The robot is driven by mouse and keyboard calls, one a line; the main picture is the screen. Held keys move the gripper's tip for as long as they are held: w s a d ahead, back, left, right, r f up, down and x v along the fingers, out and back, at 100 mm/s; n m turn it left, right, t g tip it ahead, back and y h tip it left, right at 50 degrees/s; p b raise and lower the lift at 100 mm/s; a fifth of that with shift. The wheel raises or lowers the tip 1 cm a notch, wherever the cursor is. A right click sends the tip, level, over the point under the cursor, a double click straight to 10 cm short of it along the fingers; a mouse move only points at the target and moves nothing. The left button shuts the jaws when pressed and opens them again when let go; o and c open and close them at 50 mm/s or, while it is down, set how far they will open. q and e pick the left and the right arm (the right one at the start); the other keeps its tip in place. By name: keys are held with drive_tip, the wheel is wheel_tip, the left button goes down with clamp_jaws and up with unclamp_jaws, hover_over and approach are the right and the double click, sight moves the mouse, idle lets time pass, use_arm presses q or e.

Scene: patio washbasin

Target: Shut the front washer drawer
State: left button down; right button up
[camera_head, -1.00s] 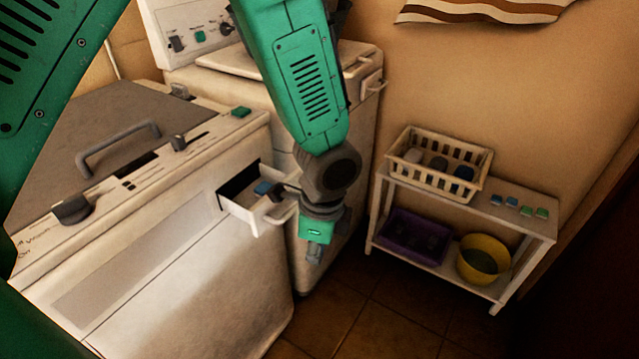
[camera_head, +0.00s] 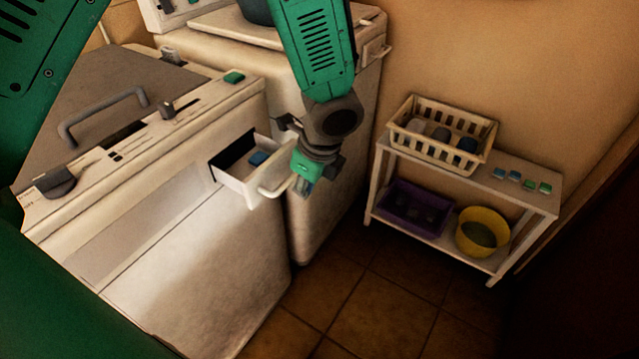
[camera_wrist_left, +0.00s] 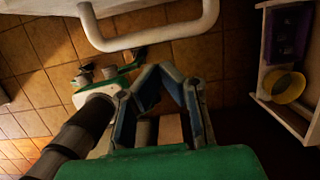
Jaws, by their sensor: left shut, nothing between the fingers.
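The white washer drawer (camera_head: 238,188) stands open, pulled out from the upper right of the front of the washer (camera_head: 205,270). A small blue item (camera_head: 258,158) lies inside it. The drawer's white loop handle (camera_head: 272,190) sticks out from its front. My left gripper (camera_head: 302,188) is shut and empty, just in front of the handle; I cannot tell whether they touch. In the left wrist view the handle (camera_wrist_left: 150,38) crosses the top, beyond the gripper fingers (camera_wrist_left: 160,75).
A second white machine (camera_head: 330,190) stands close behind my left arm. A white shelf (camera_head: 530,200) to the right holds a cream basket (camera_head: 440,160), a purple crate (camera_head: 410,220) and a yellow bowl (camera_head: 480,230). The tiled floor (camera_head: 350,305) between is clear.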

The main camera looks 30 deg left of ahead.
use_arm(q)
drive_tip(key=shift+a+r, duration=0.25)
drive_tip(key=shift+a, duration=0.6)
drive_tip(key=shift+d, duration=0.15)
